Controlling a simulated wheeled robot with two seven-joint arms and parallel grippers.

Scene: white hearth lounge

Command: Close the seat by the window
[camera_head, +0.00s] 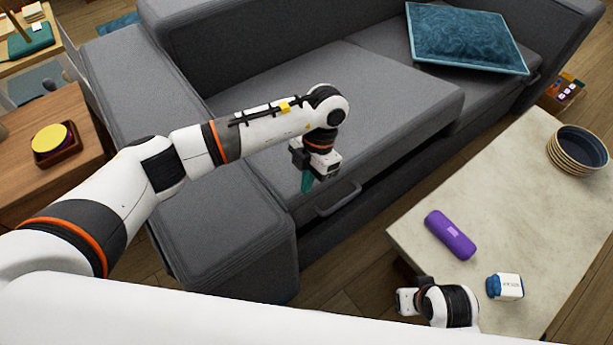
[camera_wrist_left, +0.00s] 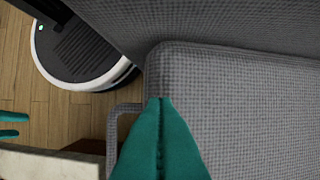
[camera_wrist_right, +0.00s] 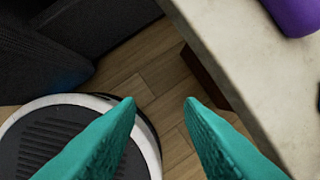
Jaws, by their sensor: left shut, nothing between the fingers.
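The grey sofa seat (camera_head: 375,100) has a handle (camera_head: 338,198) on its front edge, and its front reaches out farther than the seat section beside it. A dark gap shows below its front edge. My left gripper (camera_head: 307,186) points down at the seat's front left corner, just left of the handle. In the left wrist view its teal fingers (camera_wrist_left: 160,100) are together, in front of the grey seat (camera_wrist_left: 250,110), with the handle (camera_wrist_left: 113,135) beside them. I cannot tell whether they touch it. My right gripper (camera_wrist_right: 161,102) is open and empty above the floor near the table.
The grey armrest (camera_head: 225,235) is at left. A teal cushion (camera_head: 465,38) lies on the far seat section.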

